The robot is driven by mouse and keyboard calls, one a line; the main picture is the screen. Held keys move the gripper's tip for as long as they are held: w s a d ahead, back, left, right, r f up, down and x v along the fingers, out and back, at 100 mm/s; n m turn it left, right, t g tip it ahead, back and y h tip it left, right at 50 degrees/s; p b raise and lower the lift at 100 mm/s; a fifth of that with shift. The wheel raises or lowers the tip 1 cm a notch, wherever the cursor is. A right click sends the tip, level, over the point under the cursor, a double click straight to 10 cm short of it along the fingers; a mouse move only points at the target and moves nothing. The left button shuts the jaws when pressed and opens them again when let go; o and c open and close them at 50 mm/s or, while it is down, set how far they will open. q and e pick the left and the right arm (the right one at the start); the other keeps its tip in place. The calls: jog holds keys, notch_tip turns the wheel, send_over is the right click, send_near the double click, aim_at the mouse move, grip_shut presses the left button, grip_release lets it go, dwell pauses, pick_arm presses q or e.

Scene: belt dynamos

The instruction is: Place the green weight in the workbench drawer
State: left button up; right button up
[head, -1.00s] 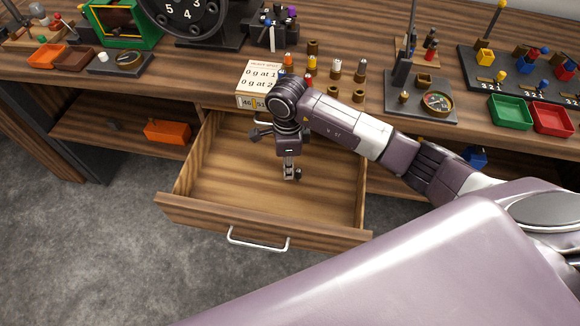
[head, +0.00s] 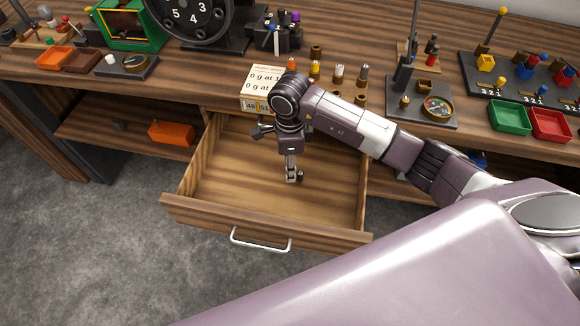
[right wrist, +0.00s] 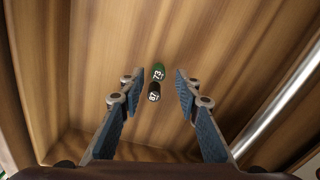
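In the right wrist view a small green weight (right wrist: 158,71) with white digits lies inside the drawer, with a dark piece (right wrist: 154,92) with white digits right against it. I cannot tell whether the two are joined. My right gripper (right wrist: 157,78) is open, with a finger on each side of them and a gap on both sides. In the head view my right gripper (head: 291,180) points down inside the open workbench drawer (head: 230,182). A small dark thing (head: 300,176) shows beside its fingertips. My left gripper is not in view.
The drawer's wooden front with a metal handle (head: 262,243) faces me. On the workbench stand a paper-topped box (head: 262,80), several small weights (head: 340,72), a gauge stand (head: 437,106), a green tray (head: 510,117) and a red tray (head: 551,125). The drawer floor is mostly bare.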

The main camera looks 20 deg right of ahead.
notch_tip(320, 180, up, 10)
jog(key=p, duration=0.5)
jog(key=shift+s, duration=0.1)
